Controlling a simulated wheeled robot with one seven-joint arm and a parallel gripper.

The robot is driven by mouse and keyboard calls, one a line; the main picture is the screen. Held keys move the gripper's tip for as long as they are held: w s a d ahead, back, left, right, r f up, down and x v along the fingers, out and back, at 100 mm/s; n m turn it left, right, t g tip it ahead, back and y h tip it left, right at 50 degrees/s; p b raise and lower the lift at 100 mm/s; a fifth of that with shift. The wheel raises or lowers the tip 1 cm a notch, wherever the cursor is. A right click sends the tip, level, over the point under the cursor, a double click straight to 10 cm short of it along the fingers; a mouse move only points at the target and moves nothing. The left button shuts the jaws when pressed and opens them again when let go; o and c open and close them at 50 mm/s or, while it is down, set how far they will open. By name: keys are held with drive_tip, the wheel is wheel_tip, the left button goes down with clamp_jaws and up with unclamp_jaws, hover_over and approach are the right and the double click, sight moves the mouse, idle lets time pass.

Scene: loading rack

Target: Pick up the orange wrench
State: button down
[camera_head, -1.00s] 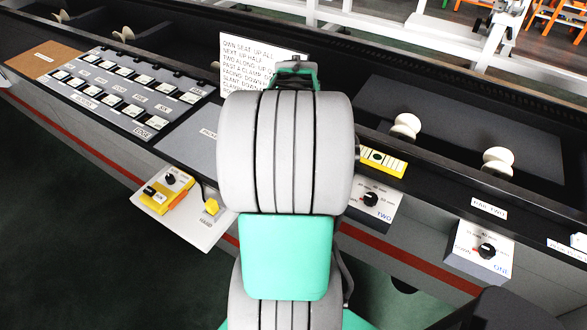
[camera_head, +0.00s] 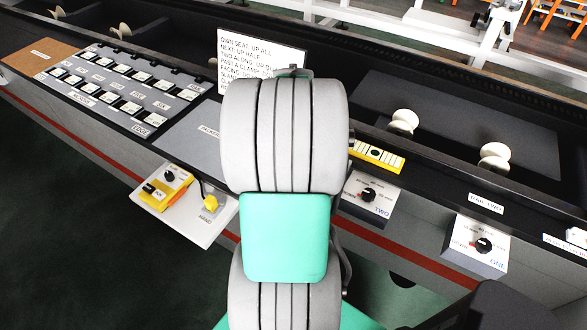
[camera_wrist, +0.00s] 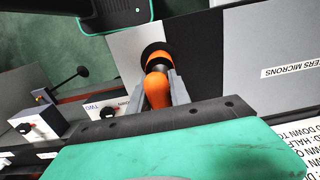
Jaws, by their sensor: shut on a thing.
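The orange wrench (camera_wrist: 157,92) shows in the wrist view as a rounded orange body with a black round end at its top. It sits between the two grey fingers of my gripper (camera_wrist: 159,88), which is shut on it. Its full shape is hidden by the fingers and the black bar in front. In the head view my own arm covers the gripper and the wrench. I cannot tell how high the wrench is above the surface behind it.
A long dark bench carries a switch panel (camera_head: 118,87), a lettered sign (camera_head: 255,62) and cream knobs (camera_head: 404,120). Along its front are a yellow control box (camera_head: 165,188) and dial boxes TWO (camera_head: 368,200) and ONE (camera_head: 478,246). Green floor lies open at the front left.

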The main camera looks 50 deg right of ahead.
idle(0.4)
wheel_tip(320, 180, up, 10)
drive_tip(key=shift+r+b, duration=0.1)
drive_tip(key=shift+b, duration=0.75)
drive_tip(key=c, duration=1.8)
unclamp_jaws()
clamp_jaws()
